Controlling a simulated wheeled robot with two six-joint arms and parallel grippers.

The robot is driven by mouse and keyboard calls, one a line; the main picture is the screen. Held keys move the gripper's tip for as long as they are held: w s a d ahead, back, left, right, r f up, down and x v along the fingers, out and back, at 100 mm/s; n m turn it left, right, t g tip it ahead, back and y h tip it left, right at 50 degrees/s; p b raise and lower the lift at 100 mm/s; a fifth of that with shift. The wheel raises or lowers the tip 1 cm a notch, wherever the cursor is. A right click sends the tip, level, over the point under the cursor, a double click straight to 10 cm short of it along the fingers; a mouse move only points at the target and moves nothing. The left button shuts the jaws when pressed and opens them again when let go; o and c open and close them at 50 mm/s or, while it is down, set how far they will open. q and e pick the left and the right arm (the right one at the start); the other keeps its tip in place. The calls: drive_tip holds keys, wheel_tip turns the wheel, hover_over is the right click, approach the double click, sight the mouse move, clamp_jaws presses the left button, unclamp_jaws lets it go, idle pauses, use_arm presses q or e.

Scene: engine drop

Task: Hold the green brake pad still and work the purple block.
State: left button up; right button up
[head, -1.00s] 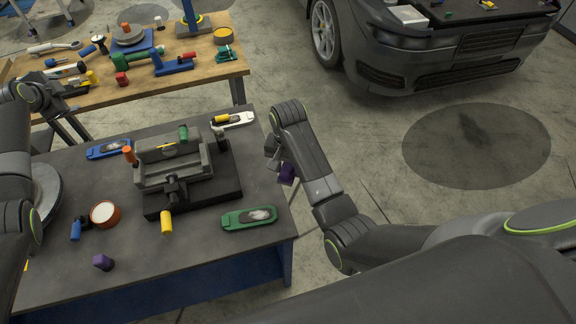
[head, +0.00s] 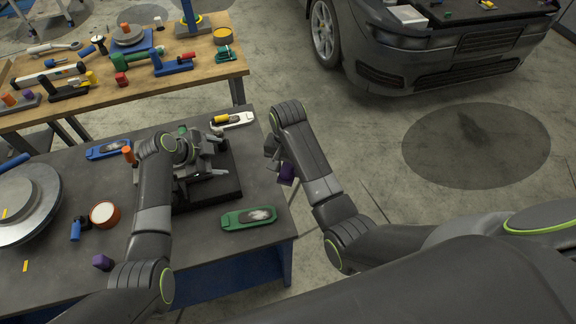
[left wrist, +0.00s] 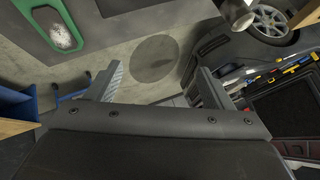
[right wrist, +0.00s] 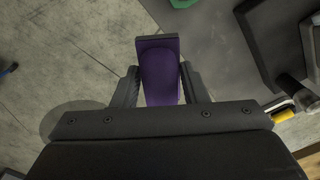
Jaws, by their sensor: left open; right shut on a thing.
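The purple block (head: 287,174) is between the fingers of my right gripper (head: 277,162), beyond the table's right edge. In the right wrist view the fingers (right wrist: 161,88) are shut on the purple block (right wrist: 161,70). The green brake pad (head: 249,218) lies flat near the table's right front edge, apart from both grippers. It shows at the upper left of the left wrist view (left wrist: 63,35) and barely at the top of the right wrist view. My left gripper (head: 215,158) is over the vise, partly hidden by its arm. Its fingers (left wrist: 160,80) are open and empty.
The grey vise (head: 225,190) on a dark base is partly hidden by my left arm. Open floor lies right.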

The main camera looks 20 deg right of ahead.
sight(228, 220)
use_arm(q)
drive_tip(key=s+a+f+n+g+y, duration=0.1)
drive_tip(key=s+a+f+g+y, duration=0.4)
drive_tip(key=s, duration=0.6)
drive_tip(key=shift+t+h, duration=0.6)
drive_tip(key=shift+a+x, duration=0.15)
drive_tip(key=shift+x, duration=2.65)
drive_tip(key=shift+a+x, duration=0.2)
drive_tip(key=shift+x, duration=2.65)
drive_tip(key=shift+c, duration=0.2)
drive_tip(key=c, duration=1.1)
drive_tip(key=o, duration=0.9)
drive_tip(key=shift+c, duration=0.3)
drive_tip(key=c, duration=0.9)
drive_tip(key=shift+o, duration=0.2)
